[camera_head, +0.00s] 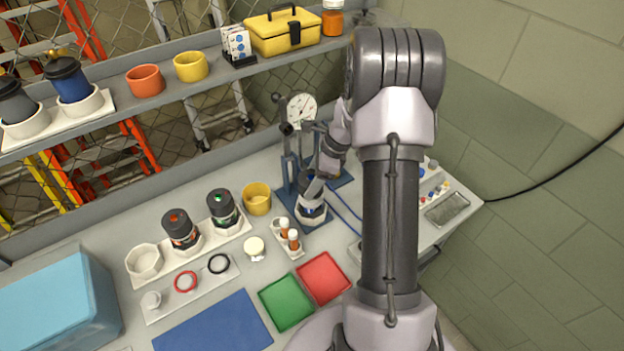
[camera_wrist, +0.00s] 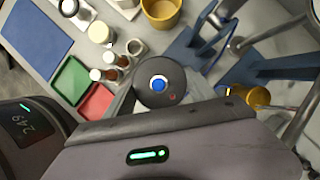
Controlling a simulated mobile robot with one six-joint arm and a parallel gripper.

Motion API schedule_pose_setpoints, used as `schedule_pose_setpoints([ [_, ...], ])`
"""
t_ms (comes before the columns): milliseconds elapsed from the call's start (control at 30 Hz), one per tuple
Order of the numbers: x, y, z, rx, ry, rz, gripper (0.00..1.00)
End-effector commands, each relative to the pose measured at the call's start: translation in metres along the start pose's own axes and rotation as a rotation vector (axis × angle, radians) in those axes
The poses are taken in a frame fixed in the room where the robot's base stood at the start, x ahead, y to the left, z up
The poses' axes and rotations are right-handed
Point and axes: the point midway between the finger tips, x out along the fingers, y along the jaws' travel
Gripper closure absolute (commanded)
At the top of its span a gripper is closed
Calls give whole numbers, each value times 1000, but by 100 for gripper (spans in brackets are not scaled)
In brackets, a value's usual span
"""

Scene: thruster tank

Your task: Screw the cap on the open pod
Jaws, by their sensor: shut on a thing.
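A dark round cap with a blue centre (camera_wrist: 158,86) sits at the mouth of my gripper in the wrist view. My gripper (camera_head: 312,186) is shut on it, just over a dark pod (camera_head: 311,207) in a white holder at the foot of the gauge stand. In the wrist view the cap hides the pod below, so I cannot tell how far the cap is seated or threaded. Two other dark pods, one with an orange-red mark (camera_head: 180,229) and one with a green mark (camera_head: 222,207), stand upright in a white rack, beside an empty socket (camera_head: 144,261).
The blue stand with a gauge (camera_head: 301,108) rises close behind my gripper. Nearby are a yellow cup (camera_head: 257,198), small orange bottles (camera_head: 293,239), a green tray (camera_head: 287,302) and a red tray (camera_head: 323,278). A blue mat (camera_head: 215,325) lies bare at the front.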

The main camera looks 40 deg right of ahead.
Motion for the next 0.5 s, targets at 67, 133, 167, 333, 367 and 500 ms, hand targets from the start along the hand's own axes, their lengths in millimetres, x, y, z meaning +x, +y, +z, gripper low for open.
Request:
schedule_pose_setpoints([
  [67,0,0,0,0,0,0,76],
  [133,0,0,0,0,0,0,76],
  [167,1,0,0,0,0,0,76],
  [333,4,0,-2,0,0,0,76],
  [367,5,0,-2,0,0,0,76],
  [500,7,0,-3,0,0,0,76],
])
